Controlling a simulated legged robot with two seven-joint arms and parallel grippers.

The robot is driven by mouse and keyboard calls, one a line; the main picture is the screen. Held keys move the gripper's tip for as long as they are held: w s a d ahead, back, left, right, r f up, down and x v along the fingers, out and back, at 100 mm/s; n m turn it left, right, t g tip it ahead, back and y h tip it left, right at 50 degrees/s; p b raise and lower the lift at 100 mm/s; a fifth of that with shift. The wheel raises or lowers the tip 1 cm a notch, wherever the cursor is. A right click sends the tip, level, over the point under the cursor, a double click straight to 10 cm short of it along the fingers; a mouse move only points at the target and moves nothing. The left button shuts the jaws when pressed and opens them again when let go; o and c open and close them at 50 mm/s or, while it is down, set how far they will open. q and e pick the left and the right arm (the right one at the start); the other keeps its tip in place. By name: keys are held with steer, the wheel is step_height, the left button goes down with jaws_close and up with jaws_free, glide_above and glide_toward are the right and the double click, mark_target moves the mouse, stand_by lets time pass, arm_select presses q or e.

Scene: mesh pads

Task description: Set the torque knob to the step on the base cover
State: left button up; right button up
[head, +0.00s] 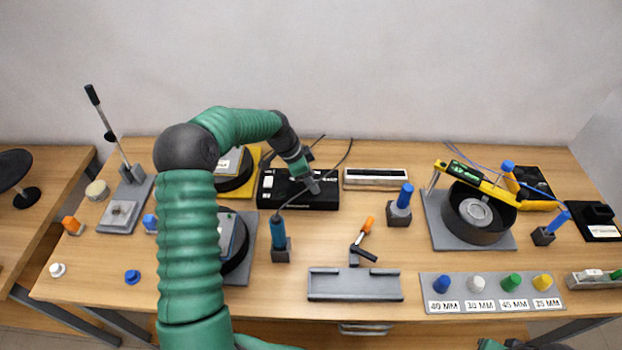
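A black box (270,192) with small markings on its front stands at the back centre; it may be the torque controller, but I cannot make out its knob. My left gripper (313,186) points down at the right part of this box and hides some of it. I cannot tell whether its fingers touch the box or are apart. Two dark round units on the left, one on a yellow plate (255,158) and one on a grey plate (243,272), carry pale labelled covers (227,162), partly hidden by my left arm. The step text is unreadable. Only a bit of my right arm shows at the bottom edge.
A blue-handled driver (278,232) stands in a holder with a cable near my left arm. An orange-handled tool (363,238), a grey tray (354,285) and a knob rack (493,306) lie at centre and right. A yellow-bridged round fixture (478,218) stands at right.

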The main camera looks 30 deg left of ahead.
arm_select(q)
steer(key=v, duration=1.6)
steer(key=shift+s+a+r+b, duration=0.15)
steer(key=shift+a+r+b, duration=0.05)
steer(key=shift+r+b, duration=0.1)
steer(key=s+d+f+n+g+y, duration=0.15)
steer(key=d+f, duration=0.25)
steer(key=d, duration=0.5)
steer(key=s+d+f+n, duration=0.3)
steer(key=s+d, duration=0.3)
steer(key=s, duration=0.3)
steer(key=s+d+f+n+y, duration=0.1)
steer(key=s+d+f+n, duration=0.3)
steer(key=s, duration=0.4)
steer(key=shift+s+d+f+t, duration=0.4)
steer(key=shift+d+f+t, duration=0.05)
steer(key=shift+d, duration=0.7)
